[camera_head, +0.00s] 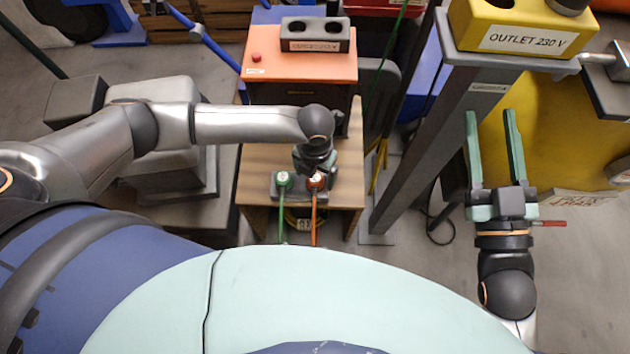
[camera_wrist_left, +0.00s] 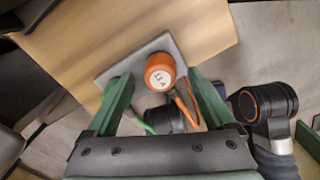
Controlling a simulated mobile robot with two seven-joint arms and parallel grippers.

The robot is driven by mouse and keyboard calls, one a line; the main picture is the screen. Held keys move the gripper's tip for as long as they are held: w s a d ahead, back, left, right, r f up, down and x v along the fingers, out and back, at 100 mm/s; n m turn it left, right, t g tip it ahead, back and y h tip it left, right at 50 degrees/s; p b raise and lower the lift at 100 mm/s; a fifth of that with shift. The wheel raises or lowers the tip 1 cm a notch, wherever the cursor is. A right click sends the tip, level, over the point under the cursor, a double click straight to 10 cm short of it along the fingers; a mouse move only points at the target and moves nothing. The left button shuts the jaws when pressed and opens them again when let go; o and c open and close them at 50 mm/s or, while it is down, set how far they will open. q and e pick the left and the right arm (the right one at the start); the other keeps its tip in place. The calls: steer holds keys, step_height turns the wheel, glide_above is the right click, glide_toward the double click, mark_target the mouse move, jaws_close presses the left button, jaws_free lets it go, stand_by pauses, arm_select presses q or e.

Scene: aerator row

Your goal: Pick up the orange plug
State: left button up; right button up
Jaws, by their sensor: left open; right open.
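The orange plug (camera_head: 317,183) sits in a small grey holder (camera_head: 300,193) on the wooden table, with its orange cord hanging toward me. In the left wrist view the orange plug (camera_wrist_left: 160,72) shows its round labelled top between and just beyond the fingertips of my left gripper (camera_wrist_left: 161,82). The fingers stand apart on either side, and I see no contact. In the head view my left gripper (camera_head: 316,166) is over the plug and partly covers it. My right gripper (camera_head: 491,114) is open and empty at the right, far from the plug.
A green plug (camera_head: 284,179) with a green cord stands left of the orange one in the holder. An orange box (camera_head: 300,70) with a dark socket block (camera_head: 314,35) stands behind. A grey post (camera_head: 440,130) carries the yellow outlet box (camera_head: 520,28).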

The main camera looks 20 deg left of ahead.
arm_select(q)
steer(key=shift+f, duration=0.75)
arm_select(e)
steer(key=shift+s+a+r+n+t+y, duration=0.1)
steer(key=shift+s+r+n+t+y, duration=0.15)
steer(key=shift+r, duration=0.45)
steer(key=shift+s+r+n+t+y, duration=0.15)
steer(key=shift+r+t+y, duration=0.1)
steer(key=shift+r, duration=0.4)
arm_select(q)
steer(key=shift+c, duration=0.3)
jaws_close()
